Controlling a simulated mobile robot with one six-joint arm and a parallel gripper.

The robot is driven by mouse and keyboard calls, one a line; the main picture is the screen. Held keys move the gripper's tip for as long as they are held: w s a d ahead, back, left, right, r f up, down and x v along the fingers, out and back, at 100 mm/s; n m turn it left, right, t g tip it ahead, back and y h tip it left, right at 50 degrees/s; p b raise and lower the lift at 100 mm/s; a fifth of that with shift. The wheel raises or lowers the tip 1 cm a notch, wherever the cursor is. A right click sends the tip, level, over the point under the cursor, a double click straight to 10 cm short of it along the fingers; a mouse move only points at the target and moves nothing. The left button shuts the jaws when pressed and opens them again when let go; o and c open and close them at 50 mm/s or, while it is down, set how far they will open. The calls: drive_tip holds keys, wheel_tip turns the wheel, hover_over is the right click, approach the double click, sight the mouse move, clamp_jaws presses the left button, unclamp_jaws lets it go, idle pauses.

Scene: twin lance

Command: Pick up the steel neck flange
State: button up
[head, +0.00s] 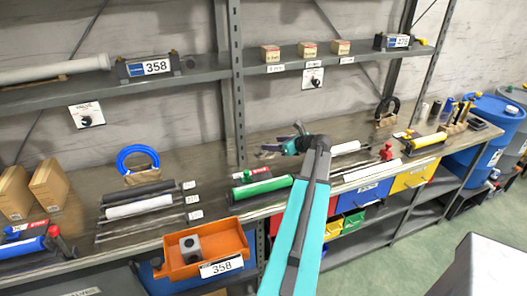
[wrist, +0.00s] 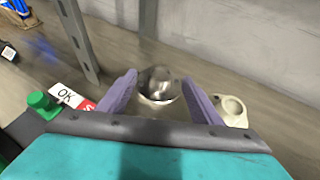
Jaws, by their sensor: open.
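A shiny round steel piece, which looks like the steel neck flange (wrist: 160,84), stands on the bench between the two purple fingers of my gripper (wrist: 158,79) in the wrist view. The fingers are open, one on each side of it. I cannot tell whether either finger touches it. In the head view my gripper (head: 268,149) is low over the back of the bench, left of my teal arm's end. The flange cannot be made out there.
A pale part with a round hole (wrist: 233,108) lies close right of the right finger. A shelf post (wrist: 78,40) rises behind.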

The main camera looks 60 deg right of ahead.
sight(268, 152)
drive_tip(key=shift+p+x, duration=1)
drive_tip(key=shift+x, duration=1.5)
drive_tip(key=shift+s+d+f, duration=0.1)
drive_tip(key=shift+s+f, duration=0.05)
drive_tip(key=shift+f, duration=0.05)
clamp_jaws()
